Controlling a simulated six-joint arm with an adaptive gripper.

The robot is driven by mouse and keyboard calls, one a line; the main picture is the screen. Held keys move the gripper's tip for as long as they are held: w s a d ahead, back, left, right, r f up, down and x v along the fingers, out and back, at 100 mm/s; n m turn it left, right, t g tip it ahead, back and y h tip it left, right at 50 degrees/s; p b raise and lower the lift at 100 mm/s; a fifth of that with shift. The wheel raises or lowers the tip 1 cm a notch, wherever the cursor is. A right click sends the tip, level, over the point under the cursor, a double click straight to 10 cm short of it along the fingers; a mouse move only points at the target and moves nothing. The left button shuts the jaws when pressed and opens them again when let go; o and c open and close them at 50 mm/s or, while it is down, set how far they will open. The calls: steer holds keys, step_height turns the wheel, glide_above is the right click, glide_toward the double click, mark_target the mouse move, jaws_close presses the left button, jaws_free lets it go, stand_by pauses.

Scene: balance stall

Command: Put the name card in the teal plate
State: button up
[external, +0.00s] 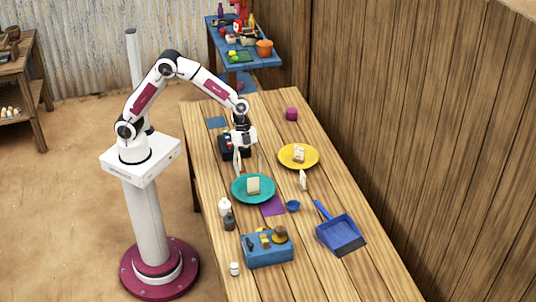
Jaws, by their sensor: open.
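The teal plate (238,196) lies near the middle of the table. A small cream, card-like piece (253,186) stands on it. Another cream piece (303,180) stands on the bare wood to the right, and a patterned cream piece (299,154) is on the yellow plate (314,160). At this size I cannot tell for sure which of them is the name card. My gripper (249,168) points down at the far edge of the teal plate. Its fingers are spread apart with nothing visible between them.
A blue dustpan (340,233), blue box with items (268,254), small blue bowl (293,206) and purple square (273,207) lie nearer the camera. White (224,207) and dark (229,222) bottles stand left. A dark box (230,149) is behind my gripper; a magenta block (291,114) is farther back.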

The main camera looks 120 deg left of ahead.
steer(key=s+d+r+n+y, duration=0.1)
steer(key=s+d+r+n, duration=0.1)
steer(key=s+d+r, duration=0.35)
steer(key=s+d+r+n, duration=0.2)
steer(key=s+d+r, duration=0.1)
steer(key=s+r, duration=0.6)
steer(key=s+d+n+t+y, duration=0.1)
steer(key=s+n, duration=0.1)
steer(key=s, duration=0.7)
steer(key=s+d+r+n+t+y, duration=0.1)
steer(key=s+n, duration=0.1)
steer(key=s, duration=0.8)
steer(key=shift+d+r+n, duration=0.2)
steer(key=shift+d+n, duration=0.1)
steer(key=shift+d, duration=0.1)
